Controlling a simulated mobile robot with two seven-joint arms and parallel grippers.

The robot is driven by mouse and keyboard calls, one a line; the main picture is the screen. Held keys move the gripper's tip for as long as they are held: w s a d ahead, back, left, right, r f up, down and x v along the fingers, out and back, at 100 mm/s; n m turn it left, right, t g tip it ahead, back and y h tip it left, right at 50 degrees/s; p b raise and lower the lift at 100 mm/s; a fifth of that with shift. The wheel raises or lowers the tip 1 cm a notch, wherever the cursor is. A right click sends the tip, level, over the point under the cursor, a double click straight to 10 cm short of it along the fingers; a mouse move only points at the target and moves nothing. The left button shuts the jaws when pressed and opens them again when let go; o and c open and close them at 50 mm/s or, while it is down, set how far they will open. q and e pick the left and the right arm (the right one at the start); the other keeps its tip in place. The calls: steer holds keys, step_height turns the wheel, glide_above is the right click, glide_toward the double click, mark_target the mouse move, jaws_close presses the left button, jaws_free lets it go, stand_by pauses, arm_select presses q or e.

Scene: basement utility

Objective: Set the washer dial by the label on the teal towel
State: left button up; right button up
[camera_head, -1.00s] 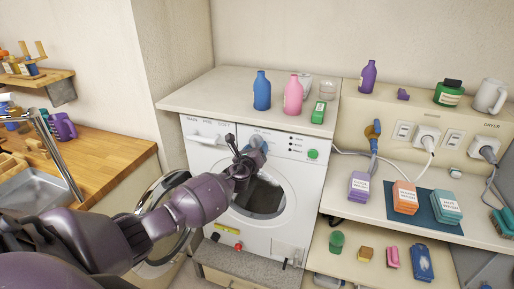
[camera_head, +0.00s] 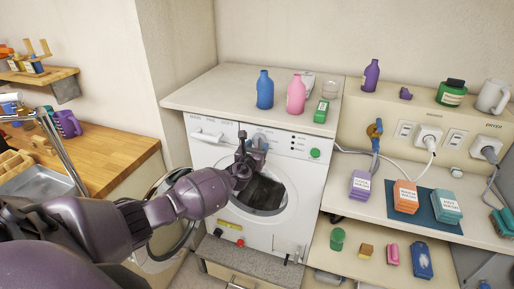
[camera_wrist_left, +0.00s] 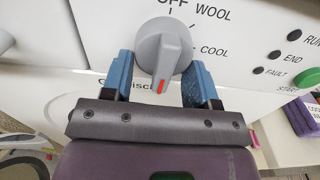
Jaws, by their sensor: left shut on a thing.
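The washer (camera_head: 215,160) stands in the middle of the head view. Its grey dial (camera_wrist_left: 164,50) has a red mark that points down in the left wrist view, away from the words OFF, WOOL and COOL at the top and right. My left gripper (camera_head: 251,146) is at the dial, with its blue fingers (camera_wrist_left: 163,85) on either side of it, shut on it. Lower lettering is partly hidden by the fingers. The folded teal towel (camera_head: 446,206) lies on the right shelf with a white label, too small to read surely. My right gripper is not in view.
A purple towel (camera_head: 360,186) and an orange towel (camera_head: 406,197) lie left of the teal one. A blue bottle (camera_head: 265,90), pink bottle (camera_head: 296,94) and green box (camera_head: 321,111) stand on the washer's top. The round washer door (camera_head: 158,232) hangs open at left.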

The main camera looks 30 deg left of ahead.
arm_select(q)
steer(key=o, duration=0.9)
steer(key=shift+s, duration=0.1)
steer(key=p+v, duration=0.1)
steer(key=v, duration=0.9)
steer(key=shift+s, duration=0.35)
